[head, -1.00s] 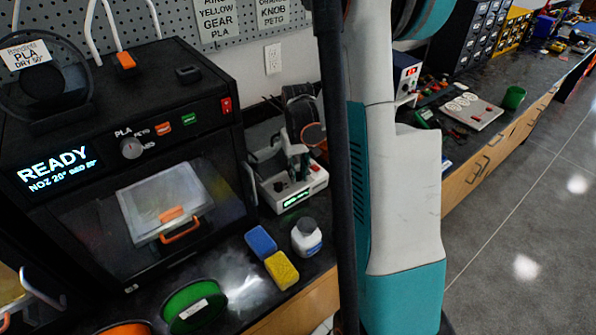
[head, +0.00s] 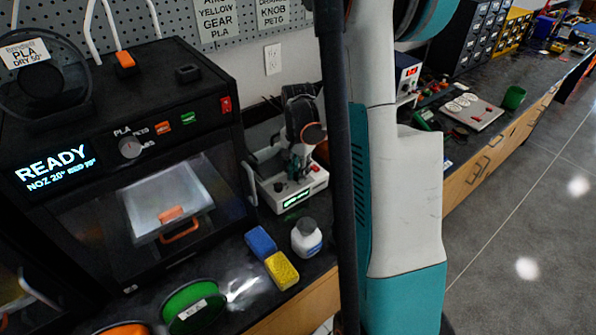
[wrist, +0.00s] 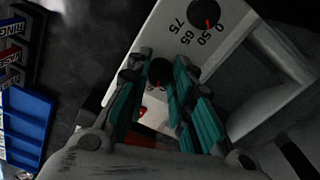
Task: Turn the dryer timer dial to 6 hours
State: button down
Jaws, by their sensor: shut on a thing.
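The dryer (head: 290,195) is a small white device with a lit green display, standing on the bench right of the black printer in the head view. In the wrist view its white panel (wrist: 150,35) fills the upper middle. A small black dial (wrist: 160,72), likely the timer dial, sits between the teal-padded fingers of my gripper (wrist: 162,62), which is shut on it. A trace of red shows at the dial's lower edge. Its scale is hidden by the fingers. A second black dial (wrist: 204,14) with a red pointer has 0, 50 and 75 beside it.
The black printer (head: 120,150) reads READY and stands close left of the dryer. A blue tray (wrist: 28,125) shows at the wrist view's left.

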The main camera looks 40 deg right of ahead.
jog(key=shift+m, duration=0.8)
jog(key=c, duration=1.4)
grip_release()
jog(key=shift+o, duration=0.2)
notch_tip(320, 180, up, 12)
